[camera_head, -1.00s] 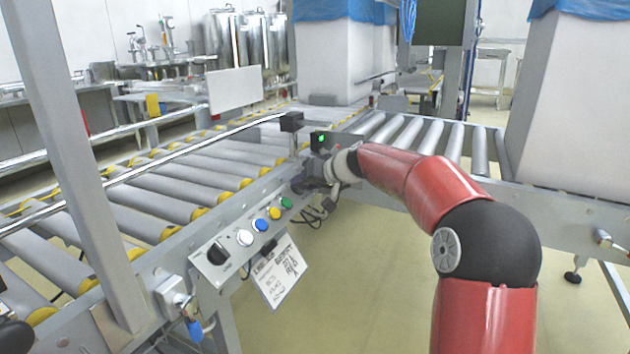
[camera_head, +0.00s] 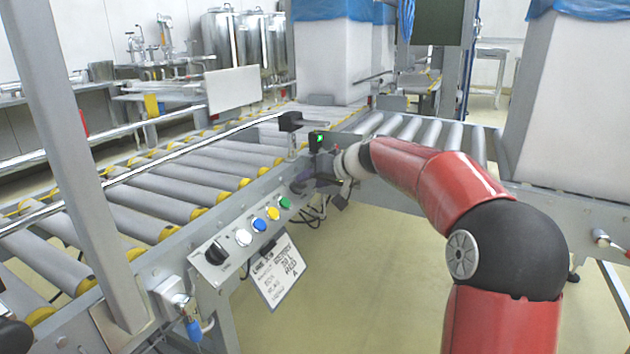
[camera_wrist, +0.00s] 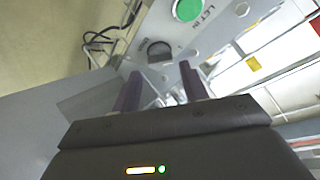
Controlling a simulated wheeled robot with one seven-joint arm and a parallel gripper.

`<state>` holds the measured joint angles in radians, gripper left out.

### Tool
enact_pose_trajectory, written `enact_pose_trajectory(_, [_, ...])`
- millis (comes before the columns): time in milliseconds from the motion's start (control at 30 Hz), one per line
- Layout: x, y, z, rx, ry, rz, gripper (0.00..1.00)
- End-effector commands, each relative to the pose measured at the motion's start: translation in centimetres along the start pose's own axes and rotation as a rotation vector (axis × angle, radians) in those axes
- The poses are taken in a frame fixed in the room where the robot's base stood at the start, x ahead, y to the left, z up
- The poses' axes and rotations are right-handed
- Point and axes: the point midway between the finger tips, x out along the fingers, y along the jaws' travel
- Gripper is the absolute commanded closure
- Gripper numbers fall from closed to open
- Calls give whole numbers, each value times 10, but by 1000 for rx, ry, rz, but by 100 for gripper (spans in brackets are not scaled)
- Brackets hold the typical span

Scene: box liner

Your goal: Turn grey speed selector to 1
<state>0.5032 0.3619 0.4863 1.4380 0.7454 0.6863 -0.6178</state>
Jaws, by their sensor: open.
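A dark grey knob (camera_wrist: 160,51) sits on the grey control panel (camera_wrist: 214,38) in the wrist view, beside the green button. I take it for the speed selector; its setting marks are too small to read. My gripper (camera_wrist: 160,72) is open and empty, its two purple fingers pointing at the panel, one on each side of the knob's line. The knob shows between and just beyond the fingertips; I cannot tell whether they touch it.
The panel also has a green button (camera_head: 285,203), a yellow (camera_head: 273,213), a blue (camera_head: 259,225), a white (camera_head: 243,238) and a black rotary knob (camera_head: 216,253). A label sheet (camera_head: 279,270) hangs below. Roller conveyor (camera_head: 160,205) lies behind. Cables (camera_wrist: 98,40) hang near the gripper.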

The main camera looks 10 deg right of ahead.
Motion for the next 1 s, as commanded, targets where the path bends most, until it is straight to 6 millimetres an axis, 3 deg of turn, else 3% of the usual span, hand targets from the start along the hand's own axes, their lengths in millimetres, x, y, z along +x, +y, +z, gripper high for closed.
enact_pose_trajectory(100, [-22, 0, 0, -1, 3, 2, 56])
enact_pose_trajectory(267, [-39, 0, 0, -1, 1, 0, 56])
enact_pose_trajectory(700, [-43, -5, 4, -7, -10, 3, 56])
enact_pose_trajectory(767, [-45, -13, 13, -17, -32, 18, 56])
enact_pose_trajectory(867, [-53, -36, 43, -46, -100, 70, 56])
enact_pose_trajectory(1000, [-82, -68, 108, -87, -216, 196, 56])
